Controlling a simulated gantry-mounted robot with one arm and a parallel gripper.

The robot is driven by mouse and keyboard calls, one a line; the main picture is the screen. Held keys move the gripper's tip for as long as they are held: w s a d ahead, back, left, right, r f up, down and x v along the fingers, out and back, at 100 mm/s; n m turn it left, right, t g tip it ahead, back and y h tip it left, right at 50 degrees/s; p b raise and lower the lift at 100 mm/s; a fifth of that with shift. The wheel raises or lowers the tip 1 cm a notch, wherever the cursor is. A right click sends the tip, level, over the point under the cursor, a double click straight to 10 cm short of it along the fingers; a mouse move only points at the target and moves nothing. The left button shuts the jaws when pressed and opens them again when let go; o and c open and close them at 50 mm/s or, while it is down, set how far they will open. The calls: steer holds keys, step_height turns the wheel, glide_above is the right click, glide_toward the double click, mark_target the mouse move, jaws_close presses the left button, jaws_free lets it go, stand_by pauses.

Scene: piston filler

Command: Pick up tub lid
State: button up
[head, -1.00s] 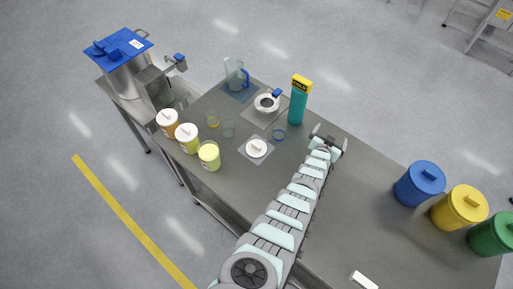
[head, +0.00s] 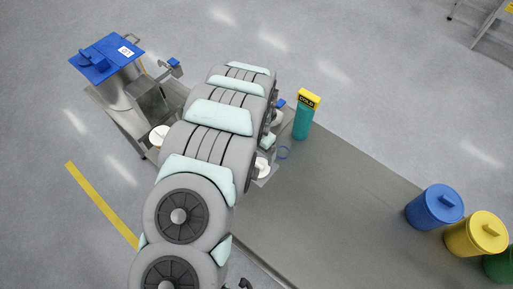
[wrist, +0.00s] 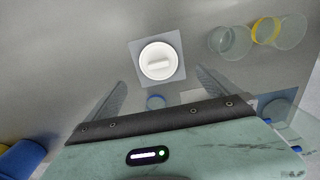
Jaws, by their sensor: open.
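The tub lid (wrist: 158,61) is a round white disc with a raised bar handle. In the wrist view it lies on a light grey square mat (wrist: 178,42) on the table. In the head view only part of the lid (head: 262,167) shows beside my arm. My gripper (wrist: 160,85) is open and empty in the wrist view, its two fingers spread to either side below the lid in the picture. The lid is apart from the fingers.
Clear cups (wrist: 230,42), one with a yellow ring (wrist: 266,30), stand right of the lid. A teal bottle with yellow top (head: 303,118) stands at the table's back edge. Blue (head: 434,207) and yellow bins (head: 477,234) stand at right.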

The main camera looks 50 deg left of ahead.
mark_target(259, 164)
step_height(259, 164, down, 3)
steer(key=shift+b, duration=0.75)
steer(key=shift+s+f, duration=0.15)
steer(key=shift+f, duration=0.25)
steer(key=shift+w+d+f+p, duration=0.15)
steer(key=shift+f+p, duration=0.25)
steer(key=shift+f, duration=1.4)
steer(key=shift+w+d+f+p, duration=0.1)
steer(key=shift+w+f+p, duration=0.25)
steer(key=shift+f, duration=1.45)
steer(key=shift+s, duration=0.1)
steer(key=shift+a, duration=0.1)
steer(key=c, duration=1.2)
steer(key=shift+o, duration=0.2)
steer(key=shift+r, duration=0.2)
